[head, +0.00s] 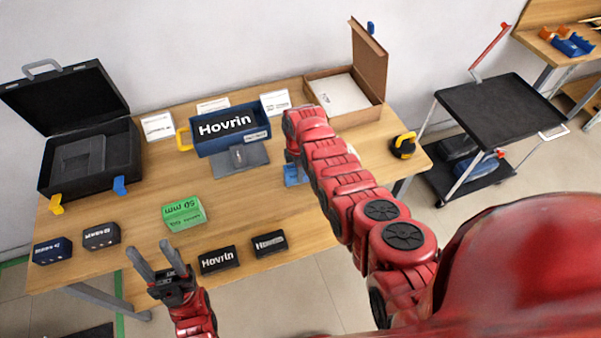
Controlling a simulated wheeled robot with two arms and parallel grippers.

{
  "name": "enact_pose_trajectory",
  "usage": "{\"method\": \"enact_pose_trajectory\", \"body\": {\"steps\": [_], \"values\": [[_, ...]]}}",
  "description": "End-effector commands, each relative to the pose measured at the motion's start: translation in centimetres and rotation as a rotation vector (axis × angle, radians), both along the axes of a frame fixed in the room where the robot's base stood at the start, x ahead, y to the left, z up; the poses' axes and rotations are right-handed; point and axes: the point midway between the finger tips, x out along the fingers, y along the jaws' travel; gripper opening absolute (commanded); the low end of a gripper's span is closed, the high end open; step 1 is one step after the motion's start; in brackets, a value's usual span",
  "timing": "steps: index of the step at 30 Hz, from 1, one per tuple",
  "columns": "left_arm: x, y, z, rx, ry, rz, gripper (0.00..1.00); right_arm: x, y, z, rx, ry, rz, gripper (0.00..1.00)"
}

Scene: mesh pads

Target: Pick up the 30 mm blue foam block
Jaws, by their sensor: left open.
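A light blue piece (292,181) lies on the table beside my right forearm, which partly hides it; I cannot read its size. A dark navy block (52,251) with white lettering too small to read sits at the front left. A green foam block (184,213) marked 50 mm, its print upside down, lies near the middle of the table. My left gripper (156,259) is open and empty at the table's front edge, below and left of the green block. My right arm reaches over the table, but its gripper fingers do not show.
Black blocks (101,236) (219,260) (269,244) lie along the front. A blue Hovrin bin (231,146) stands at the back middle, an open black case (88,190) at left, an open cardboard box (372,66) at back right. A black cart (494,104) stands right of the table.

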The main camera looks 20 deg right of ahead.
Motion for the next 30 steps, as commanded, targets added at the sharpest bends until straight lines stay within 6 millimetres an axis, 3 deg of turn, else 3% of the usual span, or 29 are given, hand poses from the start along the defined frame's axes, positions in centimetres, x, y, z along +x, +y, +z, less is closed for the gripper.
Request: {"method": "enact_pose_trajectory", "body": {"steps": [1, 5, 21, 30], "values": [[0.0, 0.0, 0.0, 0.000, 0.000, 0.000, 0.50, 0.0, 0.0, 0.0, 0.000, 0.000, 0.000, 0.24], [0.0, 0.0, 0.0, 0.000, 0.000, 0.000, 0.50, 0.0, 0.0, 0.0, 0.000, 0.000, 0.000, 0.01], [0.0, 0.0, -0.2, 0.000, 0.000, 0.000, 0.50, 0.0, 0.0, 0.3, 0.000, 0.001, 0.000, 0.00], [0.0, 0.0, -1.8, 0.000, 0.000, 0.000, 0.50, 0.2, 0.0, 2.7, 0.000, -0.007, -0.001, 0.00]]}}
